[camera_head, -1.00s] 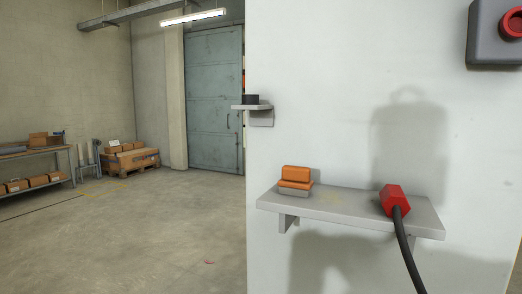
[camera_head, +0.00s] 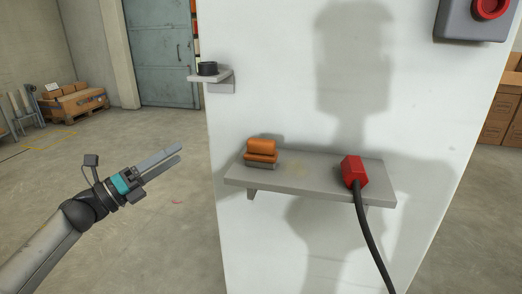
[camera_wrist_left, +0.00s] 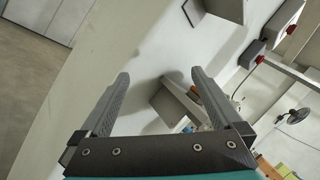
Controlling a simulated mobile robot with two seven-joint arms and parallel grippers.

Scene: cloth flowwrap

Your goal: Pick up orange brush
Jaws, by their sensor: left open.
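The orange brush (camera_head: 261,147) has an orange top and a grey lower part. It sits on the left end of a grey wall shelf (camera_head: 310,170) in the head view. My left gripper (camera_head: 180,153) is open and empty, in the air left of the shelf and apart from the brush. In the left wrist view, the open fingers (camera_wrist_left: 160,74) have nothing between them. I cannot make out the brush clearly there. My right gripper is not in view.
A red block-shaped tool (camera_head: 353,171) with a black cable (camera_head: 372,232) sits on the shelf's right part. A small shelf (camera_head: 222,78) with a black round item (camera_head: 208,68) is higher up on the left. A grey box with a red button (camera_head: 474,18) is at upper right.

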